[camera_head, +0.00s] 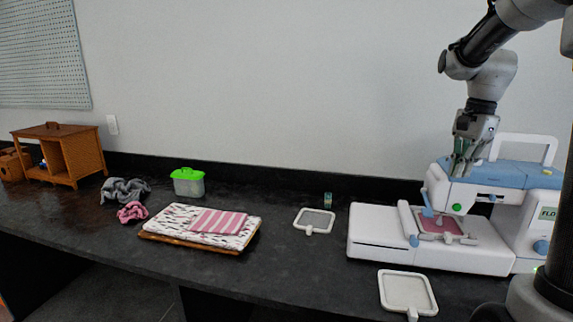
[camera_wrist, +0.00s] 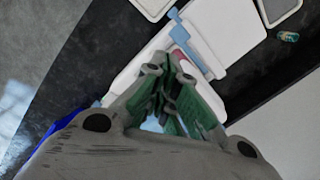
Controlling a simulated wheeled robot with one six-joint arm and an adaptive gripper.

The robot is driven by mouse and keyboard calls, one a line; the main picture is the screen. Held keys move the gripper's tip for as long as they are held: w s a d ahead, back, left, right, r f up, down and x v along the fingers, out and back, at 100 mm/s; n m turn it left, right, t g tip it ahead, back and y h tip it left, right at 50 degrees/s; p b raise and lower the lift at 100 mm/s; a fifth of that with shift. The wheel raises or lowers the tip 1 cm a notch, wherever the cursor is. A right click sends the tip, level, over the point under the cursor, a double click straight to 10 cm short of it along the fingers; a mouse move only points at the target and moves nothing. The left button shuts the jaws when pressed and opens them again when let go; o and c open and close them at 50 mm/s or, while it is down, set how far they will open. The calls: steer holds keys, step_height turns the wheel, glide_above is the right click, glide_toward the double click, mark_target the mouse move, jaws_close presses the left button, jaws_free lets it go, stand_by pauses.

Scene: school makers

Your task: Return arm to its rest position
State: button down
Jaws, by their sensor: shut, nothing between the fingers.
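My gripper (camera_head: 464,160) hangs from my arm at the right in the head view, in front of the upper part of a white and blue sewing machine (camera_head: 380,236). Its fingers point down and are closed with nothing between them. In the wrist view my gripper (camera_wrist: 172,105) shows its green-padded fingers together, with the machine's white bed (camera_wrist: 235,30) beyond them. A pink patch (camera_head: 447,226) in a small frame lies on the machine bed under the needle area. My gripper hides part of the machine's head; I cannot tell whether they touch.
Two white hoops (camera_head: 314,221) (camera_head: 407,292) and a small green spool-like item (camera_head: 327,199) lie near the machine. Folded fabric (camera_head: 175,222), a green-lidded box (camera_head: 188,182), grey cloth (camera_head: 124,190), a pink cloth (camera_head: 132,212) and a wooden cabinet (camera_head: 85,154) stand left. The wall is behind.

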steer(key=s+a+n+t, duration=0.1)
steer(key=s+a+n, duration=0.2)
steer(key=s+n, duration=0.2)
steer(key=s+a+n+t, duration=0.1)
steer(key=s+a+n, duration=0.1)
steer(key=s+n, duration=0.3)
steer(key=s+a+n+t+h, duration=0.1)
steer(key=s+n, duration=0.4)
steer(key=s, duration=0.6)
steer(key=shift+s+a+t, duration=0.3)
steer(key=shift+a+t, duration=0.2)
steer(key=shift+a, duration=0.85)
